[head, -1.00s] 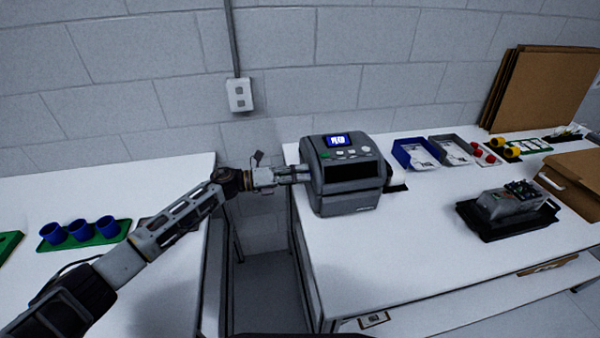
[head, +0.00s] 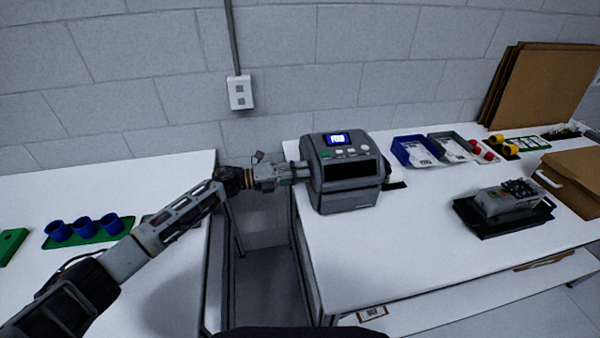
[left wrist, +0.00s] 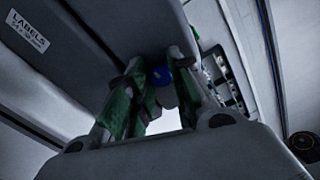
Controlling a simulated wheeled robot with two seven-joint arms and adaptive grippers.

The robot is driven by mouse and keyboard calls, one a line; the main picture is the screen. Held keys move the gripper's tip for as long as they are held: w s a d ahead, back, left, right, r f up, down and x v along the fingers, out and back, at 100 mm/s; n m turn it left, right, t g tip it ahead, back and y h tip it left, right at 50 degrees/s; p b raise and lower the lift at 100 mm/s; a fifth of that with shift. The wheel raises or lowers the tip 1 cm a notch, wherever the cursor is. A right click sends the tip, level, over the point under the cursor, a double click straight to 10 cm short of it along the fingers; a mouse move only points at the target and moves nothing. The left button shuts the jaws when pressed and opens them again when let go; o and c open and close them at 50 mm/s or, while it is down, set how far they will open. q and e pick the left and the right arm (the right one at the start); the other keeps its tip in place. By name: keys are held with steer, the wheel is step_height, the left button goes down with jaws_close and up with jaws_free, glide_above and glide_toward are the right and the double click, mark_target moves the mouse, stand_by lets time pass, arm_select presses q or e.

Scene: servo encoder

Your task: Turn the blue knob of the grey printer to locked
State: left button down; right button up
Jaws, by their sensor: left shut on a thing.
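The grey printer (head: 345,180) stands near the left edge of the right-hand table, its small screen lit blue. My left gripper (head: 303,171) reaches in from the left, level with the printer's left side. In the left wrist view, the blue knob (left wrist: 161,75) shows as a small blue patch between the fingers of my left gripper (left wrist: 158,84), which are shut on it. The fingers hide most of the knob, so its turned position cannot be read. In the head view the knob is hidden. My right gripper is not in view.
A blue tray (head: 408,152) and a grey tray lie right of the printer. A black tray (head: 500,217) with a grey device is farther right. Blue cups (head: 83,227) stand on a green holder on the left table. A gap separates the tables.

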arm_select(q)
steer(key=c, duration=1.3)
jaws_free()
steer(key=shift+o, duration=0.2)
steer(key=s+a, duration=0.2)
steer(key=a, duration=0.9)
steer(key=shift+s+a, duration=0.15)
steer(key=shift+a, duration=0.25)
steer(key=shift+f, duration=0.1)
